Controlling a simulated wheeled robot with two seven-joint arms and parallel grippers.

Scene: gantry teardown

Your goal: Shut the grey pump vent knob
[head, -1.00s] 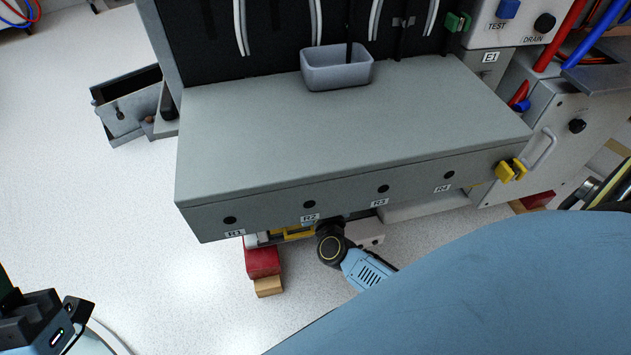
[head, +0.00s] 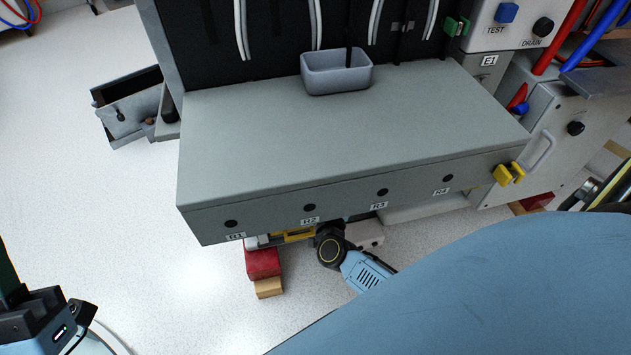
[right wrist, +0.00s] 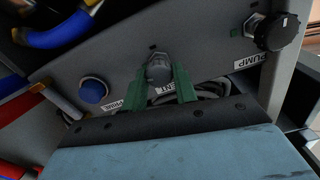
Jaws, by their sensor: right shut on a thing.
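In the right wrist view the grey vent knob (right wrist: 159,70) sits on a grey panel, above a label partly hidden by my fingers. The two green fingers of my right gripper (right wrist: 161,84) are on either side of the knob and shut on it. In the head view my right gripper is hidden under the front of the grey bench (head: 350,130); only my arm shows below it. Part of my left gripper (head: 10,280) shows at the lower left edge of the head view, its fingertips cut off.
A blue knob (right wrist: 93,90) is left of the grey knob, and a black knob (right wrist: 277,31) by the PUMP label is right of it. Cables (right wrist: 210,90) run behind the fingers. In the head view a grey bin (head: 337,75) stands on the bench; a red block (head: 262,262) is below.

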